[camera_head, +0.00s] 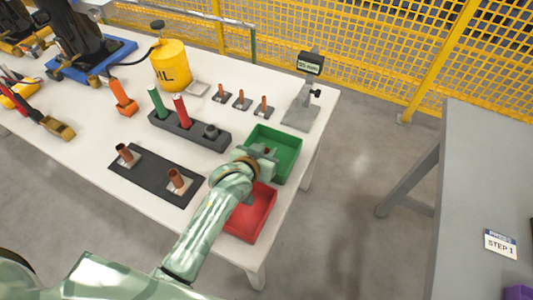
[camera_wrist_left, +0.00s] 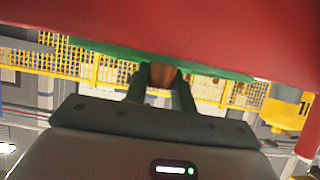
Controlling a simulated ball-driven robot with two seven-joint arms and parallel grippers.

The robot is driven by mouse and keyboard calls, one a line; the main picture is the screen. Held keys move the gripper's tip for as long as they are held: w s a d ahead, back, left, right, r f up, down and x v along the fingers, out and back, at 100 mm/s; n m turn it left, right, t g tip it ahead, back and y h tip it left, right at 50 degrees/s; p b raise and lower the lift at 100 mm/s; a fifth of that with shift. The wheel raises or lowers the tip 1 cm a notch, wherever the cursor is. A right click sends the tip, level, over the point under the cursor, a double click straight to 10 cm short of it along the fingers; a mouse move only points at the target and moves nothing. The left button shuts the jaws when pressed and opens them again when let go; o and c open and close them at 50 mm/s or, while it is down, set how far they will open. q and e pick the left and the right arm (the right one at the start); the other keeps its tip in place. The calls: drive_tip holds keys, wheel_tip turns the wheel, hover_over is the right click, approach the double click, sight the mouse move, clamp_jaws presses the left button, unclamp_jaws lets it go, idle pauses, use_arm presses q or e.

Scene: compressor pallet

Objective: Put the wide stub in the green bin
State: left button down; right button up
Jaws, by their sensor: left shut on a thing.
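My left gripper (camera_head: 266,152) reaches over the near part of the green bin (camera_head: 291,143) in the head view. In the left wrist view its two fingers (camera_wrist_left: 162,88) are shut on a copper-brown stub (camera_wrist_left: 162,74); only part of the stub shows, so its width is hard to judge. The green bin's edge (camera_wrist_left: 215,73) shows behind the stub there. The bin floor is partly hidden by the gripper in the head view. My right gripper is in neither view.
The red bin (camera_head: 262,217) stands in front of the green one, partly under my left arm. Two copper stubs stand on the dark mat (camera_head: 150,174). A dark rack (camera_head: 205,138) and a gauge stand (camera_head: 300,112) are nearby. The table's right edge is close.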

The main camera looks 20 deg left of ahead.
use_arm(q)
drive_tip(key=shift+f, duration=0.3)
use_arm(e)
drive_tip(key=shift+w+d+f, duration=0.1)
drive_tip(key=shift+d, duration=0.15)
use_arm(q)
drive_tip(key=c, duration=1.2)
unclamp_jaws()
drive_tip(key=shift+f, duration=0.1)
drive_tip(key=shift+o, duration=0.2)
drive_tip(key=shift+s+r, duration=0.15)
drive_tip(key=shift+r, duration=0.15)
drive_tip(key=p+v, duration=0.5)
drive_tip(key=v, duration=0.6)
drive_tip(key=shift+s, duration=0.25)
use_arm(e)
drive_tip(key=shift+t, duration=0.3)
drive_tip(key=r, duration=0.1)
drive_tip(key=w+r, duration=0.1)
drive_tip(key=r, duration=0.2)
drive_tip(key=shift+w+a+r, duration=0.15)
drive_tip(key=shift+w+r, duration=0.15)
